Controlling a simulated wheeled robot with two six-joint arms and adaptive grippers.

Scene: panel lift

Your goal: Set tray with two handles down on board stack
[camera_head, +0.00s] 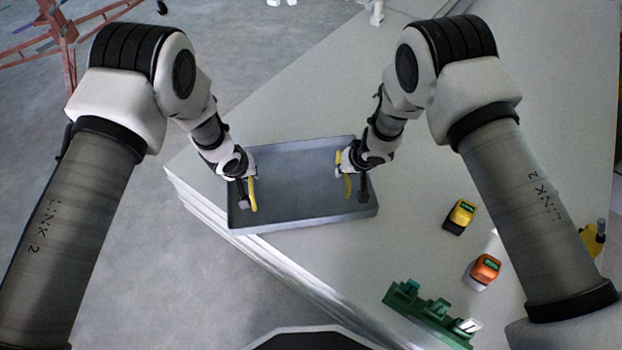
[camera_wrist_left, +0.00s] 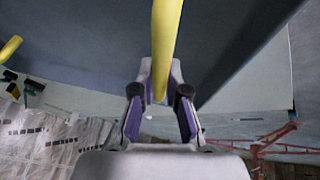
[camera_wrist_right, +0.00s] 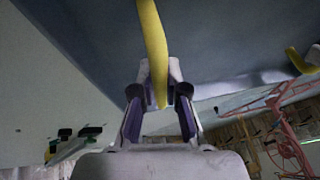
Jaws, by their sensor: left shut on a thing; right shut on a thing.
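The tray (camera_head: 300,185) is a shallow blue-grey rectangle with a yellow handle at each end. It is over the near left corner of the pale board stack (camera_head: 420,180), and part of it overhangs the stack's left edge. Whether it touches the top board cannot be told. My left gripper (camera_head: 249,190) is shut on the left yellow handle (camera_wrist_left: 166,40). My right gripper (camera_head: 349,183) is shut on the right yellow handle (camera_wrist_right: 152,45). The wrist views show each handle between the fingers, with the tray's surface behind.
A yellow-black device (camera_head: 459,217), an orange device (camera_head: 482,271) and a green rack (camera_head: 430,314) are on the boards to the right and front of the tray. A red metal frame (camera_head: 65,30) stands at the far left. The boards behind the tray are mostly clear.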

